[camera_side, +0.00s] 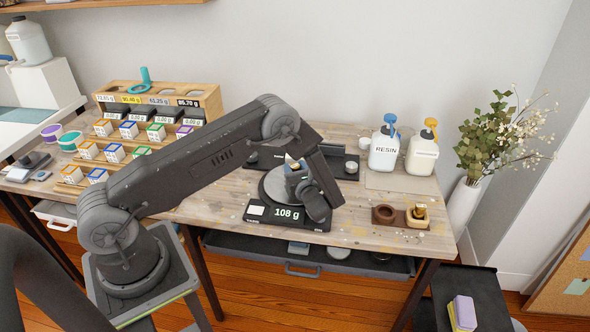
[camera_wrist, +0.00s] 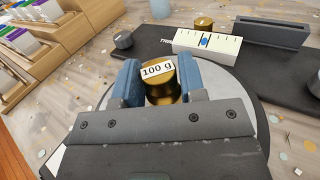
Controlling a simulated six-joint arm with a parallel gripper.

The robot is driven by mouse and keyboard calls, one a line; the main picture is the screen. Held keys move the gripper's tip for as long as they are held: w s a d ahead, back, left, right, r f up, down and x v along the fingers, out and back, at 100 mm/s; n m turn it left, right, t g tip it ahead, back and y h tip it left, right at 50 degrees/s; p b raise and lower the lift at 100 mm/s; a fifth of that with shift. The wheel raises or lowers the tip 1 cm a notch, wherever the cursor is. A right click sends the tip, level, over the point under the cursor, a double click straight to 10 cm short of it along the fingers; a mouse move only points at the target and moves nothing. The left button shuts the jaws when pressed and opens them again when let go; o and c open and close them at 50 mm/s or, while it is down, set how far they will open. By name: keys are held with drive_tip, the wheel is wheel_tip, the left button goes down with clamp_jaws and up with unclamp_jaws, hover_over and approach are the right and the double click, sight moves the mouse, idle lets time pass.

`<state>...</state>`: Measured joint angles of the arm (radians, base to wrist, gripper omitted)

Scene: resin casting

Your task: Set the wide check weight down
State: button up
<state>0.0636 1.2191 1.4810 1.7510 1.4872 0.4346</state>
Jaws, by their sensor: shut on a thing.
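My gripper (camera_side: 296,166) is over the round pan of a dark scale (camera_side: 256,223), whose display reads 108 g. In the wrist view my gripper (camera_wrist: 160,80) has its blue fingers shut on a brass check weight (camera_wrist: 162,94) labelled "100 g". The weight looks upright, with the grey pan (camera_wrist: 232,82) around and below it. I cannot tell whether its base touches the pan. In the side view the fingers and wrist hide most of the weight.
A dark trim device (camera_wrist: 270,62) with a white graduated strip and a small brass weight (camera_wrist: 203,23) sits just behind the pan. A brown holder (camera_side: 384,214) stands right of the scale. Resin bottles (camera_side: 384,155) stand behind it. Racks of small boxes (camera_side: 115,153) are left.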

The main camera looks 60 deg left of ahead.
drive_tip(key=shift+f, duration=0.15)
drive_tip(key=o, duration=1)
drive_tip(key=shift+c, duration=0.2)
